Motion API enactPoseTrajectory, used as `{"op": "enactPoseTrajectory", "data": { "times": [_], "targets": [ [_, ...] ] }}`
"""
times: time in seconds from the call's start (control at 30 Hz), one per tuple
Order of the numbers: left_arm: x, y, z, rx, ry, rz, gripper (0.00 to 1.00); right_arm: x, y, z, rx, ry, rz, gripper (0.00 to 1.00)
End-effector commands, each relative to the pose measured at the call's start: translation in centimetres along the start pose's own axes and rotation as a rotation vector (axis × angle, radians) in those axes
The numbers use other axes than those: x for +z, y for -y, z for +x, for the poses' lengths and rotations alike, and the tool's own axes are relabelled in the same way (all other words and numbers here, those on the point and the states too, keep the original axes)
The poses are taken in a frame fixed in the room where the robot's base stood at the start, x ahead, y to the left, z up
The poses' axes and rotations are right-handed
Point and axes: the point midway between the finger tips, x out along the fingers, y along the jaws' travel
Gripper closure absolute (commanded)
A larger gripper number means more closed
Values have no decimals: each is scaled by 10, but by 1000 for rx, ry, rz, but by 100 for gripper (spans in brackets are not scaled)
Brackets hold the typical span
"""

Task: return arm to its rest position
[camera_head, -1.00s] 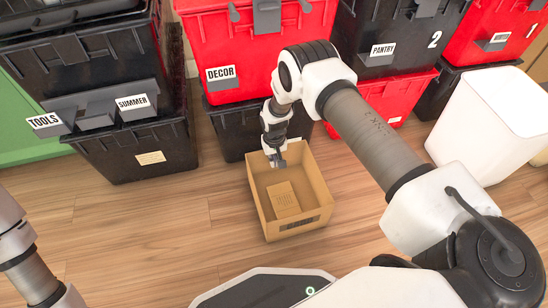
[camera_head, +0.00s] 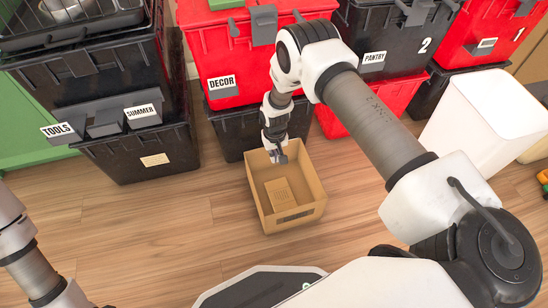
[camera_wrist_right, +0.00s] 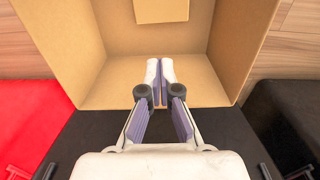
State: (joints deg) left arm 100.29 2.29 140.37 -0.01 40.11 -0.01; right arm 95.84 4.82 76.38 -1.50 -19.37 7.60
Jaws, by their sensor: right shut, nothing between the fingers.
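My right gripper (camera_head: 278,157) hangs over the far edge of an open cardboard box (camera_head: 264,211) on the floor. In the right wrist view the gripper (camera_wrist_right: 160,98) is shut and empty, its fingertips together above the box (camera_wrist_right: 225,60). A small tan carton (camera_head: 281,193) lies inside the box, apart from the gripper. Its edge also shows at the top of the right wrist view (camera_wrist_right: 161,10). My left arm is partly in view at the lower left of the head view; its gripper is out of frame.
Black and red stacked totes, labelled DECOR (camera_head: 236,60), PANTRY (camera_head: 388,40), SUMMER (camera_head: 165,72) and TOOLS (camera_head: 72,105), stand behind the box. A white bin (camera_head: 485,120) stands at the right. The wooden floor (camera_head: 150,225) left of the box is clear.

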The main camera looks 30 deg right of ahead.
Motion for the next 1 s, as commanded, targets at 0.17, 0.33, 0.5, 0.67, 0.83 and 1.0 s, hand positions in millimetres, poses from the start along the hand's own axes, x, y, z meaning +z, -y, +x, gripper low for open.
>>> {"op": "enactPoseTrajectory", "data": {
  "times": [0.17,0.33,0.5,0.67,0.83,1.0],
  "targets": [
    [0,0,-15,0,1,0,0,0,0,-28,0,0,-1,100],
    [0,0,-14,0,1,0,0,0,0,-29,0,1,-1,100],
    [0,0,-20,0,1,0,0,0,3,-38,0,0,-6,100],
    [0,0,-25,0,1,0,0,82,-1,-29,14,134,-18,100],
    [0,0,-30,0,1,0,0,205,-10,-33,15,205,-53,100],
    [0,0,-32,0,1,0,0,290,-21,-58,10,196,-90,100]
  ]
}}
